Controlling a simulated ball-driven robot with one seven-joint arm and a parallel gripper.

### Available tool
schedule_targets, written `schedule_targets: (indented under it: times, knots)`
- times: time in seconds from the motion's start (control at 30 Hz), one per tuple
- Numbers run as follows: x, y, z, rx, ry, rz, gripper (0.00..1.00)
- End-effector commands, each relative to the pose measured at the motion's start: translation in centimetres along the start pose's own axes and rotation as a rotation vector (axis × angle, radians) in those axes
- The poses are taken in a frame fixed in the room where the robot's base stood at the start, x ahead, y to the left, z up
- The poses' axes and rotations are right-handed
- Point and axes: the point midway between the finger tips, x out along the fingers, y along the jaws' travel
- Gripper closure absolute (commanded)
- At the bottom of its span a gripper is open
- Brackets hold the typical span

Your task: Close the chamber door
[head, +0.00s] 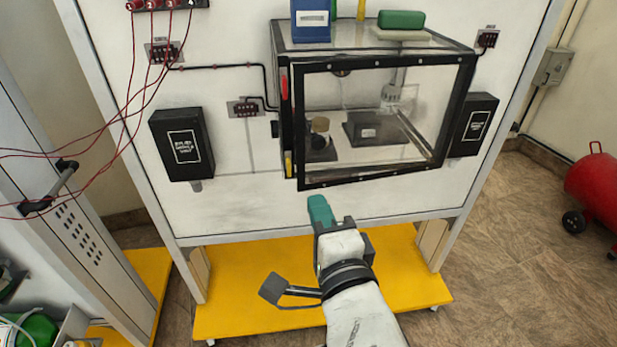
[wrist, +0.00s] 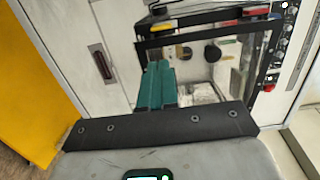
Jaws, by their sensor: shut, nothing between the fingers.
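The chamber (head: 278,62) is a clear box with black edges on the white upright panel. Its door (head: 365,179), a clear pane in a black frame, spans the front. The door's lower edge slants, and I cannot tell whether it is fully shut. A red strip (head: 284,86) and a yellow strip (head: 288,163) sit on the chamber's left edge. My gripper (head: 320,211) has teal fingers that are shut and empty, below the door's lower left part and apart from it in the head view. In the wrist view the gripper (wrist: 157,84) overlaps the chamber's near edge.
Black boxes flank the chamber, one left (head: 183,144) and one right (head: 473,124). A blue block (head: 310,20) and a green block (head: 401,19) sit on top. Red cables (head: 100,133) hang at left. A yellow base (head: 235,290) lies below. A red tank (head: 595,185) stands right.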

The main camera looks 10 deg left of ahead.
Motion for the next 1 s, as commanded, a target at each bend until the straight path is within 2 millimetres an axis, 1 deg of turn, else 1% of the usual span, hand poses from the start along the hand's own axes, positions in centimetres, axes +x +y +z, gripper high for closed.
schedule_targets:
  times: [0.03,0.2,0.3,0.4,0.57,0.87,1.0]
  knots:
    - [1.1,-0.3,0.0,-0.001,0.001,0.000,1.00]
    - [4.0,-0.2,-0.1,-0.001,0.001,0.001,1.00]
    - [5.2,-0.2,-0.1,-0.001,0.001,0.001,1.00]
    - [5.9,-0.1,-0.1,-0.001,0.000,0.000,1.00]
    - [6.4,0.0,0.0,0.000,0.000,0.000,1.00]
    - [6.5,0.1,0.0,0.000,-0.001,0.000,1.00]
    - [6.9,0.5,0.1,-0.003,0.012,0.001,1.00]
